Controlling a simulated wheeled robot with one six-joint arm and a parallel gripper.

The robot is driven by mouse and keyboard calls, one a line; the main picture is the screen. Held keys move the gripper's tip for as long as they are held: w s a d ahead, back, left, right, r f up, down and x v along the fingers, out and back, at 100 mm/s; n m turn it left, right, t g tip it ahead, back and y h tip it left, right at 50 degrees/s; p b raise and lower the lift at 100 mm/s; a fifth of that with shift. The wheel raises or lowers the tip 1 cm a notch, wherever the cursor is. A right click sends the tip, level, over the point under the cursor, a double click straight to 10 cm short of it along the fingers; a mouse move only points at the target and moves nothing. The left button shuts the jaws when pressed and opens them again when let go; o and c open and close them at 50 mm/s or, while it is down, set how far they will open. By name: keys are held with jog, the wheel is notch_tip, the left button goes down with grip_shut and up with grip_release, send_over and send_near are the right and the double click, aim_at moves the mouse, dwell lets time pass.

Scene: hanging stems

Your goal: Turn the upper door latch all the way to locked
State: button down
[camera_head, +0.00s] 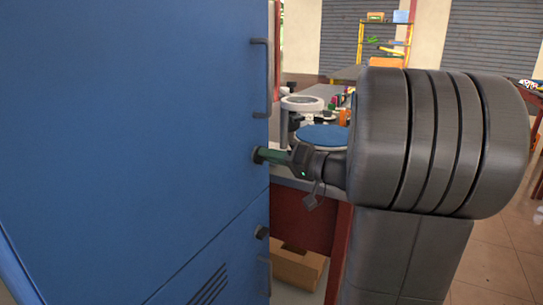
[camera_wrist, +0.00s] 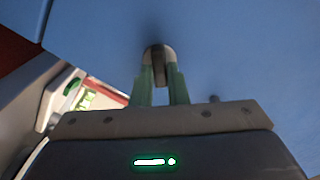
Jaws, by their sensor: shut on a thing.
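The upper door latch is a dark round knob (camera_head: 258,155) on the right edge of the blue upper door (camera_head: 130,110), below its long handle. My gripper (camera_head: 266,155) reaches in from the right and its green fingers are shut on the latch. In the wrist view my gripper (camera_wrist: 162,82) has one finger on each side of the latch (camera_wrist: 157,58), which stands out from the blue door face. The fingers hide part of the latch, so I cannot tell its exact turn angle in the head view.
A vertical grey handle (camera_head: 264,78) is above the latch. A lower latch (camera_head: 262,232) and lower handle (camera_head: 266,276) sit on the lower blue door. Behind the cabinet edge is a workbench with a round blue plate (camera_head: 325,135). A cardboard box (camera_head: 297,268) stands beneath it.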

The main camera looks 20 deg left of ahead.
jog(key=shift+w+f+m+p, duration=0.1)
jog(key=shift+m+p, duration=1.85)
jog(key=shift+m, duration=2.25)
jog(key=c, duration=1.4)
grip_release()
jog(key=shift+c, duration=0.2)
jog(key=s+d, duration=0.1)
jog(key=d, duration=1.2)
jog(key=shift+d+p, duration=0.4)
jog(key=shift+f, duration=0.1)
